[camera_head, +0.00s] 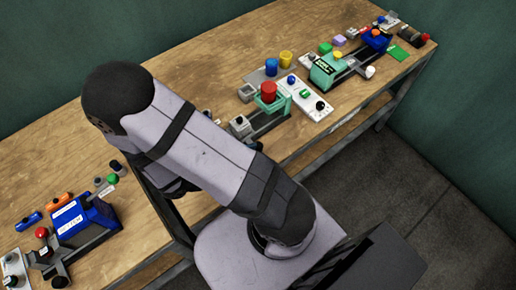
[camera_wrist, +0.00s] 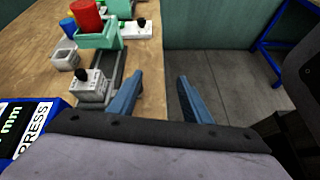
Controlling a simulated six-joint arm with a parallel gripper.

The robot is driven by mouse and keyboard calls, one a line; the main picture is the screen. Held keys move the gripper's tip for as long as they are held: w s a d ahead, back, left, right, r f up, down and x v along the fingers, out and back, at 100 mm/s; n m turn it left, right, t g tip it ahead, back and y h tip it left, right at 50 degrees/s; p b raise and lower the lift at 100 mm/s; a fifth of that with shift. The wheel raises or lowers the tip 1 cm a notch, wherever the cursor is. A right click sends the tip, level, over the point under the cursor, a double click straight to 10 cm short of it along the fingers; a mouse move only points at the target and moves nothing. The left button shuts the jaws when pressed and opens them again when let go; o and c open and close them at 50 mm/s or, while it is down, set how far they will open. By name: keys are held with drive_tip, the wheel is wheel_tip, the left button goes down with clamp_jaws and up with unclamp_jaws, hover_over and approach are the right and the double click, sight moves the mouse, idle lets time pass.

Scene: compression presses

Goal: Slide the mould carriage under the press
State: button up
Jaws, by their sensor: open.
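A grey block with a black knob, apparently the mould carriage (camera_head: 240,126), sits on a dark rail in front of a green press (camera_head: 270,103) topped by a red cylinder (camera_head: 269,88). In the wrist view the carriage (camera_wrist: 91,88) is left of my gripper (camera_wrist: 158,76), with the green press (camera_wrist: 103,36) and red cylinder (camera_wrist: 87,15) beyond it. The carriage stands short of the press, not under it. My gripper's two blue-grey fingers are apart and empty, to the right of the carriage near the table's edge. In the head view my arm hides the gripper.
A blue press (camera_head: 86,220) stands at the left end of the wooden table; another green press (camera_head: 327,69) stands to the right. A white control panel (camera_head: 305,97) is beside the middle press. A grey box (camera_wrist: 65,56) lies left of the rail. Bare wood lies behind.

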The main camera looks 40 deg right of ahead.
sight(247, 137)
drive_tip(key=w+f+n+t, duration=0.2)
drive_tip(key=n, duration=0.1)
drive_tip(key=w+f+n+t+h+b, duration=0.1)
drive_tip(key=f+n+t, duration=0.1)
drive_tip(key=shift+w+a, duration=0.25)
drive_tip(key=shift+a, duration=0.15)
drive_tip(key=shift+p+x, duration=0.55)
drive_tip(key=shift+x, duration=3.1)
